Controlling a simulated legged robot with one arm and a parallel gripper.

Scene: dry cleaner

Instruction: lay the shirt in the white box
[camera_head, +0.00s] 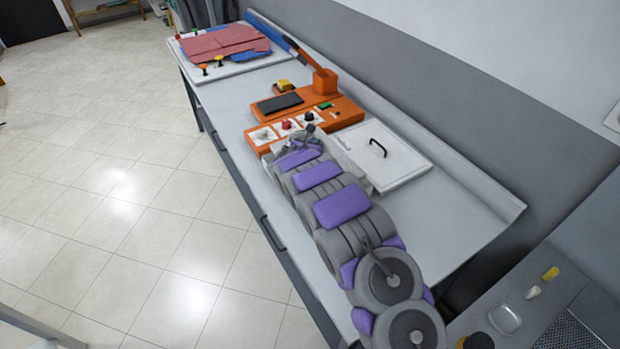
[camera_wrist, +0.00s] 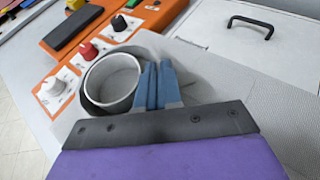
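A folded red shirt (camera_head: 222,42), with blue showing at its edges, lies at the far end of the table on a white flat surface. A low white box-like panel (camera_head: 375,158) with a black handle is on the table to the right of my arm. It also shows at the top right of the wrist view (camera_wrist: 225,45). My gripper (camera_wrist: 158,80) is over the table beside the orange panel, far from the shirt. Its two blue-grey fingers are together, with nothing visible between them. My arm hides part of the table.
An orange control panel (camera_head: 345,112) with knobs lies ahead of my gripper. A white round cup-like thing (camera_wrist: 110,88) is just left of the fingers. The tiled floor (camera_head: 110,200) on the left is clear.

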